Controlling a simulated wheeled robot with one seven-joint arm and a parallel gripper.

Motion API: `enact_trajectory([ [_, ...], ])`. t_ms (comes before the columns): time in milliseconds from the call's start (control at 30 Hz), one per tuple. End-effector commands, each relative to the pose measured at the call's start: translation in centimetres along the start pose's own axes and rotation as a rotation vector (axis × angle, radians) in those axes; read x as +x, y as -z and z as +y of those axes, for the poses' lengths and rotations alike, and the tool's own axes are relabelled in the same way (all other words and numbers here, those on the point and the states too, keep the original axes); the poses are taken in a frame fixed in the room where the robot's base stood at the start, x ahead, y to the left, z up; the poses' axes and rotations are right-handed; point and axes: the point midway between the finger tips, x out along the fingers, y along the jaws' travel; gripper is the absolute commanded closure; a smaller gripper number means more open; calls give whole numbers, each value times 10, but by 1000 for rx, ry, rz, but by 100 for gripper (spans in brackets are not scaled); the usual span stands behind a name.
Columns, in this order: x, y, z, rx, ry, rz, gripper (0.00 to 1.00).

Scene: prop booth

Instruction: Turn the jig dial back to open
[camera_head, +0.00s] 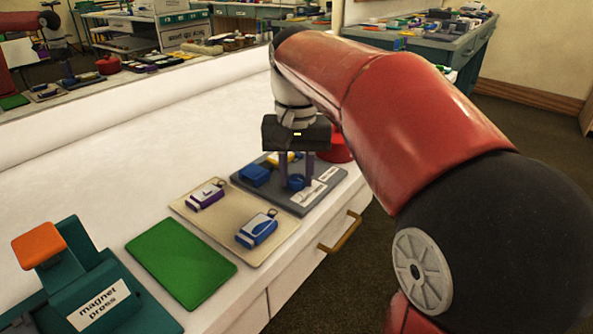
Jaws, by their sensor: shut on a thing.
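The jig (318,202) is a dark grey board on the white counter. It carries a blue block (255,175), a yellow part (291,157) partly behind my gripper, and white labels (308,193) too small to read. The blue dial (296,183) stands near the board's middle. My gripper (297,182) points down over it, with its two purple fingers at the dial's sides, shut on it. The fingers partly hide the dial, and I cannot tell which way it is turned.
Further left are a green mat (181,262) and the magnet press (92,290). A red round thing (338,150) stands behind my gripper. A drawer handle (340,232) juts from the counter front.

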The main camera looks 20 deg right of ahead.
Motion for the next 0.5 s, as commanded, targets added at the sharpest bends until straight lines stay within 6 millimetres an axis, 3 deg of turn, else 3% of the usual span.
enact_trajectory([
  [500, -1, 0, 0, 468, 1, 3, 94],
])
